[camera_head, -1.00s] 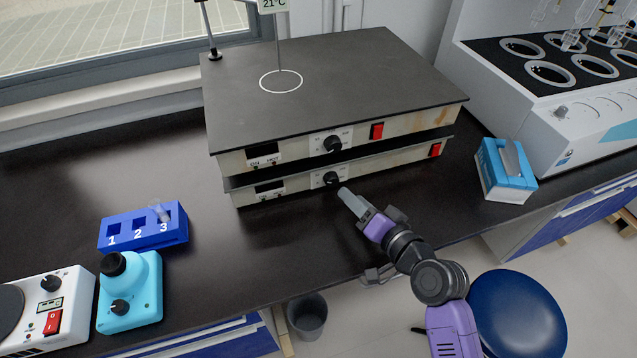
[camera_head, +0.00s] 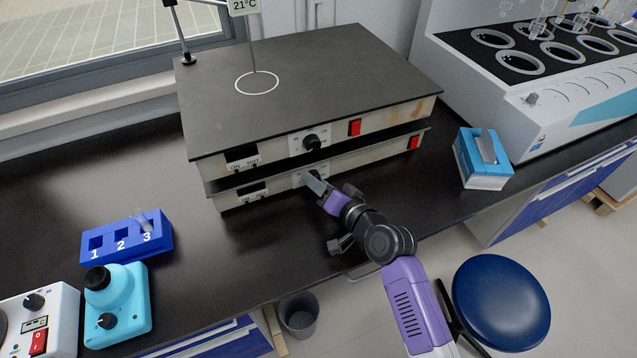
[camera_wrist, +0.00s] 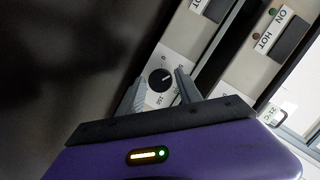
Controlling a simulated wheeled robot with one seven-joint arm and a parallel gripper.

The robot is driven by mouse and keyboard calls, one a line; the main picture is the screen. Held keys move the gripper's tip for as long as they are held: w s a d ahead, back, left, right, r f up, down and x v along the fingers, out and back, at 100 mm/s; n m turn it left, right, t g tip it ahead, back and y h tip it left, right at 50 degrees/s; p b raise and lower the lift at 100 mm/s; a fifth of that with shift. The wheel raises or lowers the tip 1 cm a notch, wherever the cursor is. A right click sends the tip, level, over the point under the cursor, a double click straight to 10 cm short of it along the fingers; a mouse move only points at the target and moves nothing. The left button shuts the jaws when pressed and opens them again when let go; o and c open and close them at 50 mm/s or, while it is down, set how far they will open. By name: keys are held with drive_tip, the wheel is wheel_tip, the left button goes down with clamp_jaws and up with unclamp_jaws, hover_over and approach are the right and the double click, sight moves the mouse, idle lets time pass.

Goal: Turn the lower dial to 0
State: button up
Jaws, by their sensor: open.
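Two flat heating plates are stacked on the dark bench. The lower dial (camera_wrist: 160,78) is a small black knob on the pale front panel of the lower plate (camera_head: 238,197). In the head view my gripper (camera_head: 311,178) is right in front of it and hides most of it. In the wrist view the open fingers reach toward the panel, one on each side of the dial. I cannot tell whether they touch it. Printed marks ring the dial, but its exact setting is too small to read surely.
The upper plate (camera_head: 310,75) has its own black dial (camera_head: 312,143) close above my gripper, and a red switch (camera_head: 355,127). A blue-white box (camera_head: 482,160) stands to the right. A blue numbered rack (camera_head: 125,240) and a cyan device (camera_head: 118,308) stand at the left. Bench between is clear.

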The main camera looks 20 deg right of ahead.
clamp_jaws()
drive_tip(key=n+h+p, duration=0.1)
drive_tip(key=n+p, duration=0.1)
drive_tip(key=shift+r+p, duration=0.2)
drive_tip(key=shift+p, duration=0.1)
drive_tip(key=n+h+p, duration=0.2)
drive_tip(key=shift+a+n, duration=0.15)
drive_tip(key=shift+n, duration=0.25)
drive_tip(key=shift+a+f+n+h+b, duration=0.1)
drive_tip(key=shift+f+n+h+b, duration=0.15)
drive_tip(key=shift+n, duration=0.3)
drive_tip(key=shift+f+n+h+b, duration=0.15)
drive_tip(key=shift+n+h, duration=0.2)
drive_tip(key=shift+n, duration=0.2)
drive_tip(key=shift+r+n+h+b, duration=0.1)
drive_tip(key=shift+n+h+b, duration=0.4)
drive_tip(key=shift+n+b, duration=0.4)
